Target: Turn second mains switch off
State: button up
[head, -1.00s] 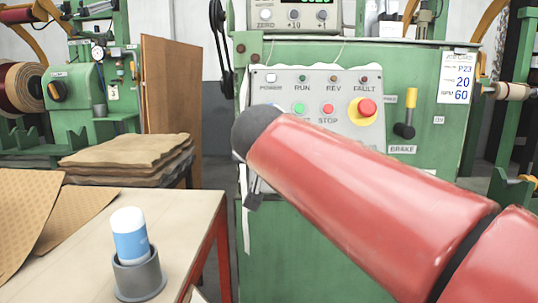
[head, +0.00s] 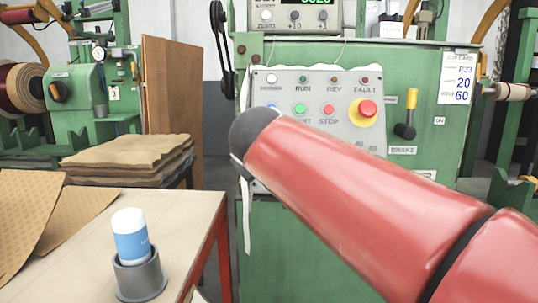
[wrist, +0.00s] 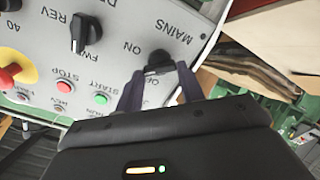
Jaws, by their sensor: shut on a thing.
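The mains switch (wrist: 158,59) is a black rotary knob on the grey control panel (wrist: 115,62), under the label MAINS, with ON and OFF marked around it. The panel appears upside down in the wrist view. My gripper (wrist: 161,74) is shut on the mains switch, one finger on each side of it. The fingers partly cover the OFF label and the knob's lower part, so its exact setting is unclear. In the head view, my red arm hides the gripper and this switch at the panel's lower part.
The panel also carries a FWD/REV knob (wrist: 87,33), a green start button (head: 299,109), a red stop button (head: 328,109) and a red emergency button (head: 367,108). A brake lever (head: 408,115) stands to the right. A table (head: 195,215) with a blue-and-white bottle (head: 131,235) is at left.

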jog(key=shift+a+n+p, duration=0.15)
jog(key=shift+n+p, duration=1.35)
jog(key=shift+n, duration=3.5)
jog(key=shift+f, duration=0.1)
jog(key=o, duration=1)
jog(key=v, duration=0.8)
